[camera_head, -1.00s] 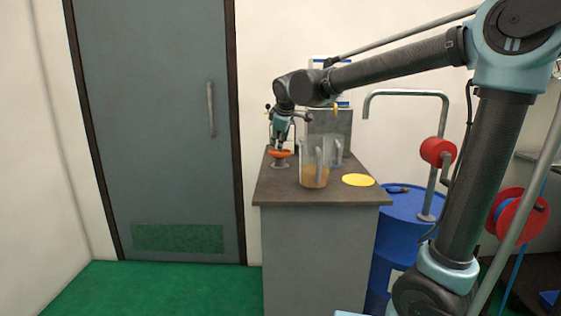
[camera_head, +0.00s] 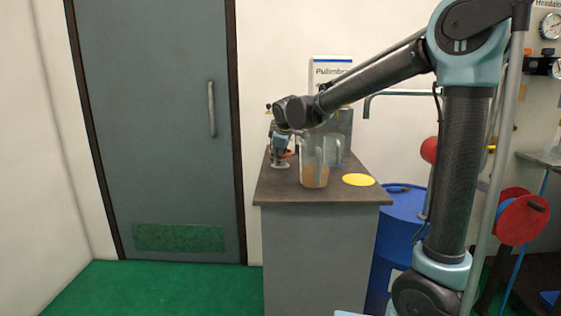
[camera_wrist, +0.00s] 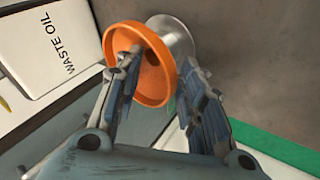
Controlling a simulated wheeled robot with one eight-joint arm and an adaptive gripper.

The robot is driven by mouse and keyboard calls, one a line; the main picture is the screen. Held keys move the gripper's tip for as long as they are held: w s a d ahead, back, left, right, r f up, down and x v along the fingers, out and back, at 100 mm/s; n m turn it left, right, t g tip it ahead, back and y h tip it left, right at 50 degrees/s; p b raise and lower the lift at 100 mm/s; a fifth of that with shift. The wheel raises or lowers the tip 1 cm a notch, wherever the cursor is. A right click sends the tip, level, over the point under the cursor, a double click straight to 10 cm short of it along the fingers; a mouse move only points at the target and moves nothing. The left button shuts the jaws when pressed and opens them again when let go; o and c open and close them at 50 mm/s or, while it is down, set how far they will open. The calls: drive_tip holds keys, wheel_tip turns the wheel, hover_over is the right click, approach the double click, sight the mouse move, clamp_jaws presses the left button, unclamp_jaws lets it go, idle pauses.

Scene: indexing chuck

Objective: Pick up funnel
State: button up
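The orange funnel (camera_wrist: 152,78) fills the middle of the wrist view, its wide mouth facing the camera. In the head view only a small orange part of the funnel (camera_head: 289,153) shows beside my gripper (camera_head: 279,153). The funnel appears to sit on a grey metal stand (camera_head: 280,165), whose round shape (camera_wrist: 174,38) shows behind it in the wrist view. In the wrist view my gripper (camera_wrist: 161,62) has its fingers apart. The left finger overlaps the funnel's mouth, and the right finger lies just outside its right rim. Firm contact cannot be made out.
A clear jug (camera_head: 315,176) with brown liquid stands right of the stand on the dark cabinet top (camera_head: 275,190). A yellow disc (camera_head: 358,180) lies farther right. A white "WASTE OIL" container (camera_wrist: 45,40) is left in the wrist view. A blue drum (camera_head: 400,210) stands beside the cabinet.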

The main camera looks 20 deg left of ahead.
clamp_jaws()
drive_tip(key=shift+d, duration=0.1)
